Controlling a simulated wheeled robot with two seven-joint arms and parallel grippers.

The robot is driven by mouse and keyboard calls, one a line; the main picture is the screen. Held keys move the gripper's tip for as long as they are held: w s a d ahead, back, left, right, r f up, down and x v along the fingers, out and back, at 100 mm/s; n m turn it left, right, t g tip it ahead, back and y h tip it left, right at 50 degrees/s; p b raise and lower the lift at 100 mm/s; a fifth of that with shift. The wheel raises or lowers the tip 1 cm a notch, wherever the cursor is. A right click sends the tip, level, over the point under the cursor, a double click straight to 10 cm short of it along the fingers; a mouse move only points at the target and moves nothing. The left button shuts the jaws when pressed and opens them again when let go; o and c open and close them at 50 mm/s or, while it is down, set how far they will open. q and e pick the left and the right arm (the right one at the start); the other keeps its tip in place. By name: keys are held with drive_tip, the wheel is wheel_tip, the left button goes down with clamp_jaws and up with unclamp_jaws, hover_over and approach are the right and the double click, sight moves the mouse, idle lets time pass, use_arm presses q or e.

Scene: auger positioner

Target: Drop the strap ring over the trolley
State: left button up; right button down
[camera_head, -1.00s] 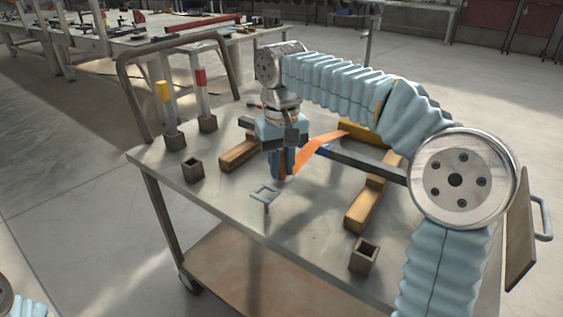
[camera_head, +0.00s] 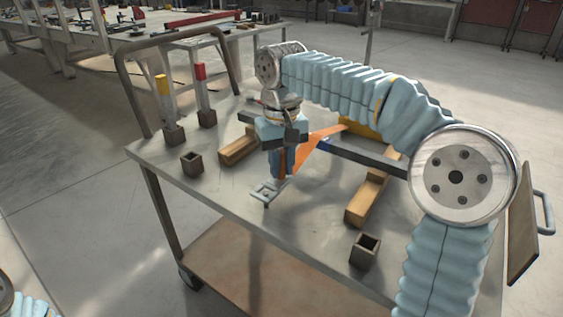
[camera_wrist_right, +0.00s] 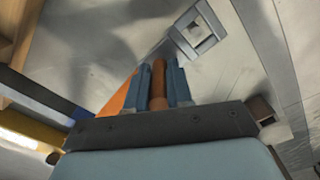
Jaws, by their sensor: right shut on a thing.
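An orange strap (camera_head: 318,139) runs from the dark bar on the table down to my right gripper (camera_head: 281,176). In the right wrist view, my right gripper (camera_wrist_right: 164,74) is shut on an orange-brown round piece (camera_wrist_right: 158,84) at the strap's end. A grey square frame with an open middle (camera_head: 265,191) is just below and left of the fingertips, above the table. It also shows ahead of the fingers in the wrist view (camera_wrist_right: 197,33); I cannot tell whether it touches the gripper or joins the strap. My left gripper is out of view.
The grey wheeled table (camera_head: 310,232) holds wooden blocks (camera_head: 366,198) under a dark bar (camera_head: 352,157). Small open boxes (camera_head: 192,163) (camera_head: 365,250) stand near its front edge. Yellow-topped (camera_head: 162,90) and red-topped (camera_head: 200,74) posts stand at left.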

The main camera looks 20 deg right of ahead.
sight(281, 177)
drive_tip(key=shift+f+b, duration=1.2)
drive_tip(key=shift+f, duration=0.6)
drive_tip(key=c, duration=0.9)
unclamp_jaws()
drive_tip(key=shift+r, duration=0.15)
wheel_tip(281, 177, up, 14)
drive_tip(key=p, duration=0.4)
drive_tip(key=shift+f, duration=0.2)
